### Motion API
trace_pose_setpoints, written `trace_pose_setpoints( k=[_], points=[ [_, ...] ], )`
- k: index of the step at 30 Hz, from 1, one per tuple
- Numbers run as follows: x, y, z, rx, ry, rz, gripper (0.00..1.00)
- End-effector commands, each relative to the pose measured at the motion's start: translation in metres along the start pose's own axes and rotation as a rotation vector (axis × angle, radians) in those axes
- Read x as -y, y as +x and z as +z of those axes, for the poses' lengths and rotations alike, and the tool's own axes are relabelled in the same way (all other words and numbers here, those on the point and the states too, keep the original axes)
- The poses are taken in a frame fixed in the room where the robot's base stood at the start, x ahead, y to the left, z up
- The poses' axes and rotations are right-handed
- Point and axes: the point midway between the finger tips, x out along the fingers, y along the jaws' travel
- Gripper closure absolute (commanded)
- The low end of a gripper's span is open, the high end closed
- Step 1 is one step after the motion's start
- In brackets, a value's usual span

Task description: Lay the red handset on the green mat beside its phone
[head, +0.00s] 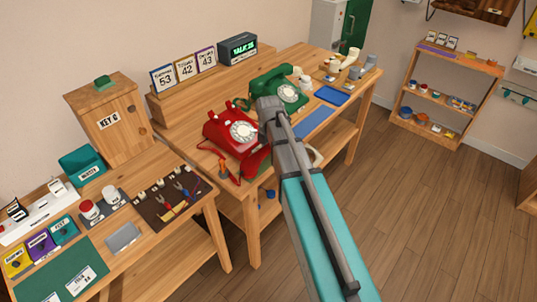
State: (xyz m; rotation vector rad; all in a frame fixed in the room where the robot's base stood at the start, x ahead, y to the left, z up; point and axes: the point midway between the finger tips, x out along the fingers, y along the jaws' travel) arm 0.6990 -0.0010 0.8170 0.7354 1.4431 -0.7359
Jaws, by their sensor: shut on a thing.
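The red phone (222,127) with its white dial stands on the wooden table, left of my arm. A red piece (257,162), which looks like the red handset, lies at the phone's near right side, against my wrist in the picture. My gripper (270,143) is at this spot, mostly hidden by my own arm, and is shut on the handset. I cannot tell whether the handset is raised or touches the table. An orange-red cord (223,168) hangs at the phone's front left.
A green phone (273,82) stands behind, close to my arm. A blue mat (315,122) and blue tray (332,95) lie to the right. A dark green mat (52,272) lies on the left table. A key cabinet (108,110) and calendar shelf (210,82) stand behind.

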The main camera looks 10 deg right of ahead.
Motion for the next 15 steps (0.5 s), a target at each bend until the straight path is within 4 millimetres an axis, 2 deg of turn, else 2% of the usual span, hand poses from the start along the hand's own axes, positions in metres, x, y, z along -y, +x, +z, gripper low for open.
trace_pose_setpoints(
  k=[15],
  points=[
    [0.0002,0.0053,0.0003,0.0,0.001,0.0,1.0]
  ],
)
